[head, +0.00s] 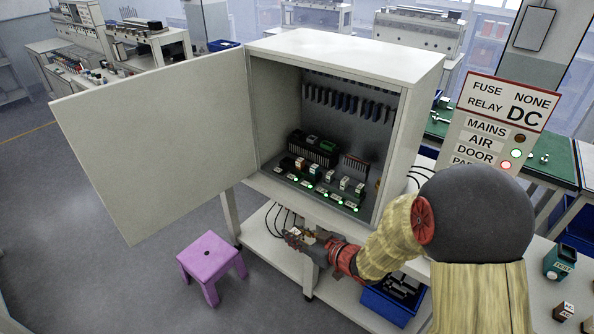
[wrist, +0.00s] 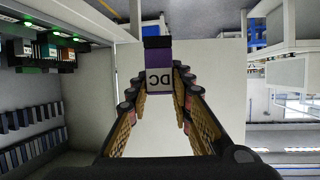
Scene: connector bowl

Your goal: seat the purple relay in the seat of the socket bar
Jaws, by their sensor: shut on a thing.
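The purple relay (wrist: 158,56) is held between my gripper's fingertips (wrist: 160,85) in the wrist view, its pale "DC" label upside down and its dark end pointing away from me. In the head view my gripper (head: 302,241) is low in front of the open cabinet, below its floor edge; the relay is too small to make out there. The socket bar (head: 318,192) runs along the cabinet floor, with several small modules and green lights. Part of it also shows at the upper left of the wrist view (wrist: 48,62). I cannot tell which place is the empty seat.
The cabinet (head: 350,52) has its door (head: 160,140) swung open to the left. A sign (head: 505,103) reads "FUSE NONE, RELAY DC". A purple stool (head: 210,256) stands left of the gripper, and a blue bin (head: 390,303) sits below. Loose modules (head: 560,262) lie at the right.

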